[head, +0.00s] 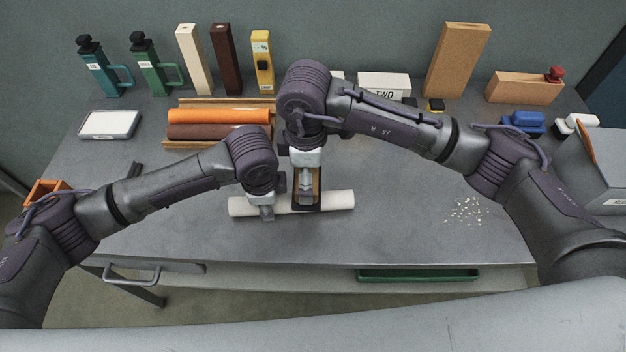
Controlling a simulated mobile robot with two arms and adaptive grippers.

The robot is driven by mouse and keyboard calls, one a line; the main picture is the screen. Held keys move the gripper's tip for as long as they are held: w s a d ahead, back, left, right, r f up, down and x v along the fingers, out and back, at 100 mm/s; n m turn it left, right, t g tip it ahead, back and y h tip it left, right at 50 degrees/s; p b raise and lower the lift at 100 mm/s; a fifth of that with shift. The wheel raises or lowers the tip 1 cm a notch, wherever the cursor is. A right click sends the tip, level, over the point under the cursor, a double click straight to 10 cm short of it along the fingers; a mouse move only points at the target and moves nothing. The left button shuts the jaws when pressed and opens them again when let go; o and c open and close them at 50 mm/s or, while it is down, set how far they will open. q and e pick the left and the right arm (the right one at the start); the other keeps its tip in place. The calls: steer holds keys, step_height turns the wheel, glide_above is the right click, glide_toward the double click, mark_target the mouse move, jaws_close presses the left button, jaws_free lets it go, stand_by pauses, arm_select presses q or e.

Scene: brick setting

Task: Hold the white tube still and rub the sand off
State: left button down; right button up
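The white tube (339,201) lies roughly level across the front middle of the table. My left gripper (264,212) points down onto the tube left of its middle and looks shut on it; the far finger is hidden. My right gripper (304,193) is shut on a block with tan wood sides and a dark base (316,190). The block is at the tube, right of my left gripper, and covers part of it. I cannot tell whether it presses on the tube. Pale grains (466,211) lie scattered on the table to the right; none can be made out on the tube.
Orange and brown rolls (220,116) lie on a wooden rack behind my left arm. Bottles (147,66), upright blocks and boxes line the back. A grey box (598,160) stands at the right. A green tray (418,275) shows below the front edge. Table around the grains is clear.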

steer(key=shift+r, duration=2.8)
arm_select(q)
steer(key=c, duration=0.5)
jaws_free()
arm_select(e)
steer(key=shift+d, duration=0.1)
arm_select(q)
step_height(320, 180, up, 12)
steer(key=s, duration=0.1)
steer(key=shift+s, duration=0.3)
steer(key=shift+f, duration=0.1)
